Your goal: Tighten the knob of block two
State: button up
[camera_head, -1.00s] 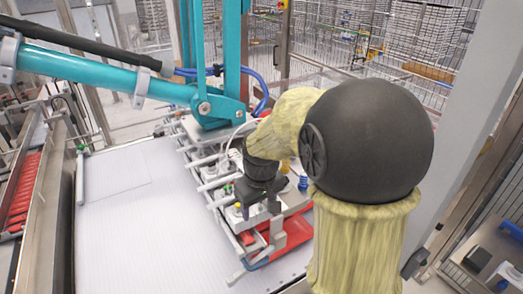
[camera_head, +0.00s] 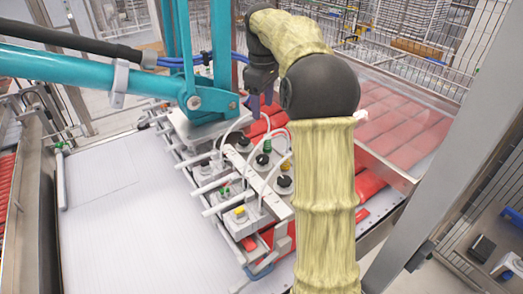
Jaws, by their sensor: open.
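The vacuum picker head (camera_head: 240,185) sits under the teal linkage and carries a row of white and grey blocks with hoses. Black knobs show on top of it, one on the right (camera_head: 284,183), one nearer the middle (camera_head: 262,160) and one farther back (camera_head: 244,144). I cannot tell which block is block two or how tight any knob is. My gripper (camera_head: 256,101) is open at the far side of the picker, beyond the knobs and next to the teal uprights. Its fingertips are small and partly unclear, and it appears apart from every knob.
The teal linkage (camera_head: 200,100) stands close to the left of my gripper. Thin white hoses (camera_head: 270,185) arch over the blocks. A white conveyor surface (camera_head: 120,220) lies clear at left. Red packs (camera_head: 370,183) lie to the right, partly behind my arm.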

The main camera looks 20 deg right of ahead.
jog(key=p, duration=0.3)
send_near(263, 158)
notch_tip(263, 158, down, 8)
jog(key=shift+w+f, duration=0.1)
dwell(0.4)
jog(key=c, duration=1)
